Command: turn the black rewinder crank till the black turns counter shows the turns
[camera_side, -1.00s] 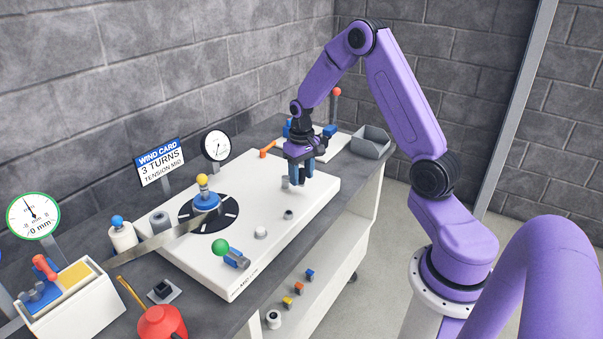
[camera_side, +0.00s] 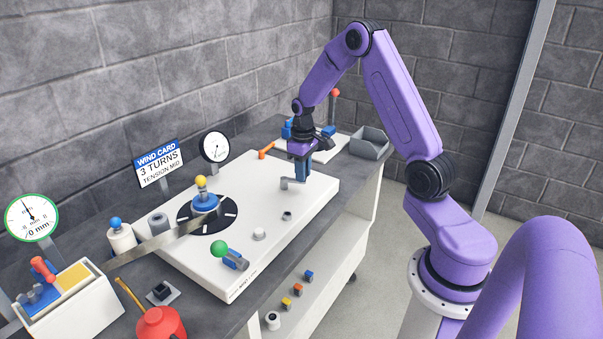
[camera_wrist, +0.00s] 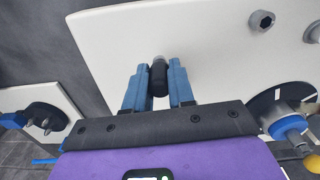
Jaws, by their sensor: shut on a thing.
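The rewinder crank has a grey arm (camera_side: 291,184) low over the white plate in the side view, with a black grip (camera_wrist: 158,78) that shows in the wrist view. My gripper (camera_wrist: 158,86) has its blue fingers on either side of that grip and is shut on it. In the side view my gripper (camera_side: 302,170) points down at the far right part of the plate. A round black-rimmed dial (camera_side: 215,147), which looks like the turns counter, stands behind the plate; its reading is too small to tell. The wind card (camera_side: 159,163) reads 3 TURNS, TENSION MID.
The white plate (camera_side: 185,265) carries a black reel disc with a blue and yellow knob (camera_side: 203,198), a green-knobbed lever (camera_side: 220,249) and small posts. An orange lever (camera_side: 266,150) is near my gripper. A grey bin (camera_side: 370,141) stands at the far right.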

